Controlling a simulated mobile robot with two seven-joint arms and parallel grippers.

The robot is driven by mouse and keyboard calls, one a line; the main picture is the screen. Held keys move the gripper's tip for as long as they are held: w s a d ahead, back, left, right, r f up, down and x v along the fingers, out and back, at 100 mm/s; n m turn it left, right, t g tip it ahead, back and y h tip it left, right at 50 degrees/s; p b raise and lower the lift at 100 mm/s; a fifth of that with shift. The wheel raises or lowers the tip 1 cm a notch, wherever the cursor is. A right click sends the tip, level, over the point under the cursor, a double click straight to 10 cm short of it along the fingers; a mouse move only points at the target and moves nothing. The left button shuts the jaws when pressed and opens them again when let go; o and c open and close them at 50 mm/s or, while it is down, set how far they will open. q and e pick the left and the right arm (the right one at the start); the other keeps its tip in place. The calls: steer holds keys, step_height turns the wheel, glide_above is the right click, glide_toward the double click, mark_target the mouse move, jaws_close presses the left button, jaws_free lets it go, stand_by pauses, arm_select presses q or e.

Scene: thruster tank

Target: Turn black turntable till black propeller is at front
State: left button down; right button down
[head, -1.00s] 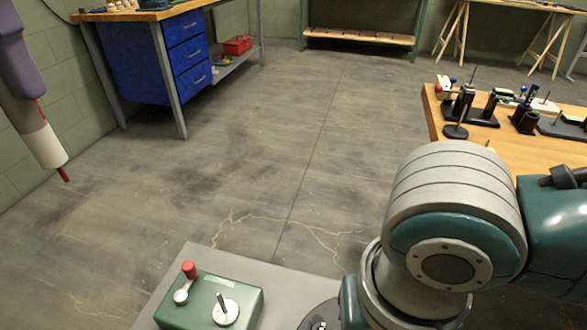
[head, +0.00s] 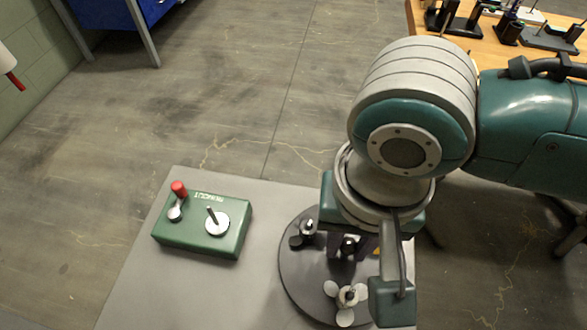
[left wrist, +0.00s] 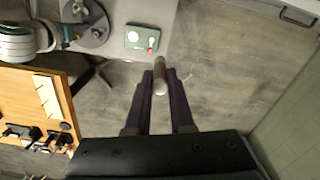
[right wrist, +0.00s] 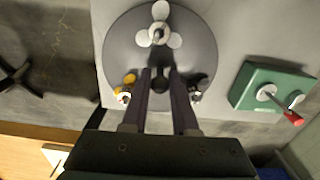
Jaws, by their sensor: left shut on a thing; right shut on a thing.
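The black turntable (head: 297,275) lies flat on a grey table and also shows in the right wrist view (right wrist: 120,45). A white propeller (head: 347,300) is on its side nearest the head camera. The black propeller (head: 299,238) is on its far left side, partly blurred into the dark disc. A yellow propeller (right wrist: 127,85) shows in the right wrist view. My right gripper (head: 350,246) points down and is shut on a dark knob (right wrist: 160,84) at the turntable. My left gripper (left wrist: 160,80) is shut on a pale cylinder (left wrist: 160,76), away from the turntable.
A green box (head: 203,225) with a red-topped lever and a metal post stands left of the turntable on the grey table (head: 135,290). A wooden table (head: 500,42) with small dark stands is at the upper right. Open floor lies beyond.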

arm_select(q)
steer(key=shift+r+p, duration=1.15)
steer(key=shift+r, duration=0.15)
arm_select(e)
steer(key=shift+m, duration=1.3)
arm_select(q)
steer(key=shift+r+p, duration=0.6)
arm_select(e)
steer(key=shift+r+m, duration=0.1)
steer(key=shift+m, duration=0.7)
arm_select(q)
steer(key=shift+r+p, duration=0.6)
arm_select(e)
steer(key=shift+m, duration=0.9)
arm_select(q)
steer(key=shift+r+p, duration=0.8)
arm_select(e)
steer(key=shift+m, duration=1.3)
arm_select(q)
steer(key=shift+r, duration=0.2)
arm_select(e)
steer(key=shift+m, duration=0.5)
